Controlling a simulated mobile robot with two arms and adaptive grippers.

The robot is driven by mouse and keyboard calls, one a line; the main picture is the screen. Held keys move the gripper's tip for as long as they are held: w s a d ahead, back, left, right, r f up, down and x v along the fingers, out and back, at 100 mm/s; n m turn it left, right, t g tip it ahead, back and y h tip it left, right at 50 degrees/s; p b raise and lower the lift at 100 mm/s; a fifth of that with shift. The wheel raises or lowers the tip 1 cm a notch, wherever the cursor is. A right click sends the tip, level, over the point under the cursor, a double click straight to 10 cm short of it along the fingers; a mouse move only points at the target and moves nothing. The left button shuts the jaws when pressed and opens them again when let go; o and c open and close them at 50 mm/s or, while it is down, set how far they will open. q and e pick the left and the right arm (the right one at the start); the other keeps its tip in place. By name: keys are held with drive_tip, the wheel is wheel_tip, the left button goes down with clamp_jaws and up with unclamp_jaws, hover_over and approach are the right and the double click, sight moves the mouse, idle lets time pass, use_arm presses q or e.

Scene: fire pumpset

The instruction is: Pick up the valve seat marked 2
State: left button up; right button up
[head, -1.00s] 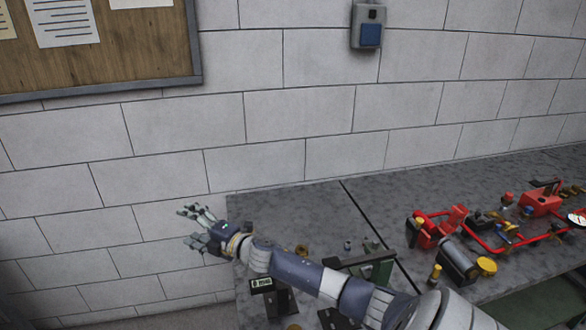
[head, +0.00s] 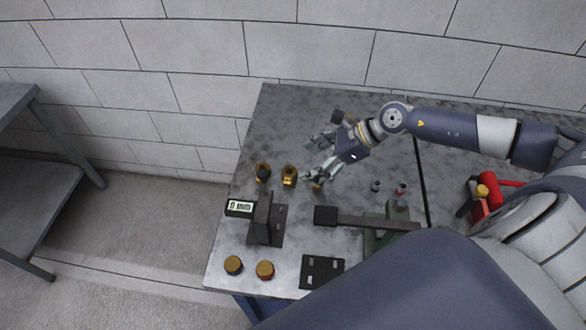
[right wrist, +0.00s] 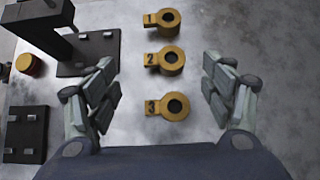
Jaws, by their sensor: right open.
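The valve seat marked 2 (right wrist: 172,61) is a brass ring with a numbered tab, lying on the table in the right wrist view. It is the middle of three in a column, between seat 1 (right wrist: 170,18) and seat 3 (right wrist: 178,104). In the head view seat 2 (head: 289,176) stands in a row with seat 1 (head: 263,170) to its left and seat 3 (head: 316,186) partly hidden by my fingers. My right gripper (head: 316,160) is open and empty. In the wrist view seat 2 appears between its spread fingertips, not touched. My left gripper is not in view.
Two brass caps (head: 233,265) (head: 265,270) and a black plate (head: 322,272) lie at the near edge. A black bar (head: 365,219) lies right of the stand.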

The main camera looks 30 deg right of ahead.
sight(289, 174)
drive_tip(key=shift+p+x, duration=0.3)
drive_tip(key=shift+x, duration=0.8)
drive_tip(key=shift+w+f, duration=0.25)
drive_tip(key=shift+w, duration=0.05)
drive_tip(key=shift+w+a+f+p, duration=0.15)
drive_tip(key=shift+a+f+p, duration=0.1)
drive_tip(key=shift+f+p, duration=0.2)
drive_tip(key=p+x, duration=0.1)
drive_tip(key=x, duration=0.2)
drive_tip(key=shift+d+f, duration=0.1)
drive_tip(key=shift+f, duration=0.1)
drive_tip(key=shift+w+a+f+p, duration=0.2)
drive_tip(key=shift+a+f+p, duration=0.2)
drive_tip(key=shift+f, duration=0.15)
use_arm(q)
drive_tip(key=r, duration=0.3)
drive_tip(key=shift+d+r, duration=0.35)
use_arm(e)
drive_tip(key=shift+d, duration=0.1)
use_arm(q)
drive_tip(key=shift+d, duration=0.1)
use_arm(e)
drive_tip(key=c, duration=1.3)
